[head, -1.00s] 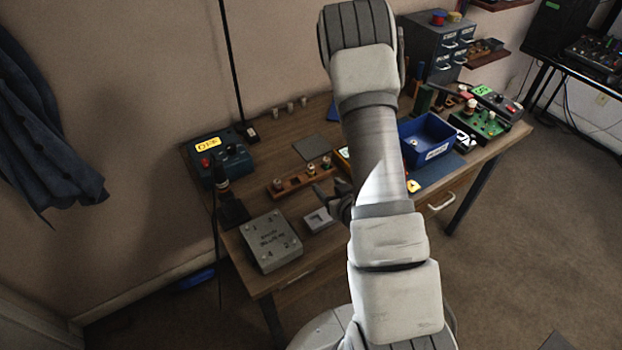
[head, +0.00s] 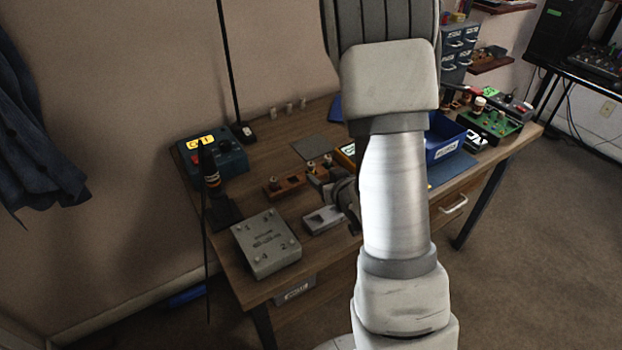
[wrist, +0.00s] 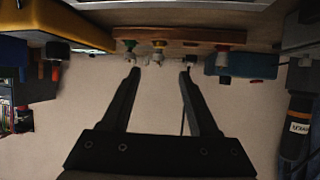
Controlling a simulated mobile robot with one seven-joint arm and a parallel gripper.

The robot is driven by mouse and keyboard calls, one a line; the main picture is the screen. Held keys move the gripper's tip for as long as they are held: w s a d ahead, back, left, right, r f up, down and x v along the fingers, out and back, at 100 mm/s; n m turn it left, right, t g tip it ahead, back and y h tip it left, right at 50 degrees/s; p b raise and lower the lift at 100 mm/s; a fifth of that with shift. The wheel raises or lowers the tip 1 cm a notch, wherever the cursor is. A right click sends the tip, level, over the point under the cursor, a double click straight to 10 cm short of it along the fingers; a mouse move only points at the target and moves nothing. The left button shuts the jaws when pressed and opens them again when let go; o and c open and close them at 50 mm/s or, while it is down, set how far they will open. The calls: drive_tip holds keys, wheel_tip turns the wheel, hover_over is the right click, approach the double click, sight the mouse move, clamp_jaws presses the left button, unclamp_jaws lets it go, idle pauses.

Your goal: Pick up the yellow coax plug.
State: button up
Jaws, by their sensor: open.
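The yellow coax plug (wrist: 158,46) stands out from a wooden rack (wrist: 180,34) in the wrist view, between a green plug (wrist: 128,45) close on its left and a red plug (wrist: 222,48) farther right. My gripper (wrist: 160,72) is open and empty. Its two fingertips lie either side of the yellow plug's line, just short of its pale tip; whether they overlap it in depth I cannot tell. In the head view the rack (head: 289,184) stands on the bench, its plugs too small to tell colours. My gripper there is a dark shape partly hidden by my arm.
A grey box (head: 266,244) and a small grey block (head: 324,219) sit in front of the rack. A blue-green instrument (head: 228,160) is behind left. A blue bin (head: 446,137) stands right, partly behind my arm. A dark mat (head: 312,147) lies flat behind the rack.

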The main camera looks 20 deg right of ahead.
sight(312, 166)
drive_tip(key=shift+w+f, duration=0.25)
drive_tip(key=shift+w, duration=0.1)
drive_tip(key=shift+x, duration=3.45)
drive_tip(key=shift+w+d+r, duration=0.1)
drive_tip(key=shift+d+r, duration=0.05)
drive_tip(key=shift+c, duration=0.3)
clamp_jaws()
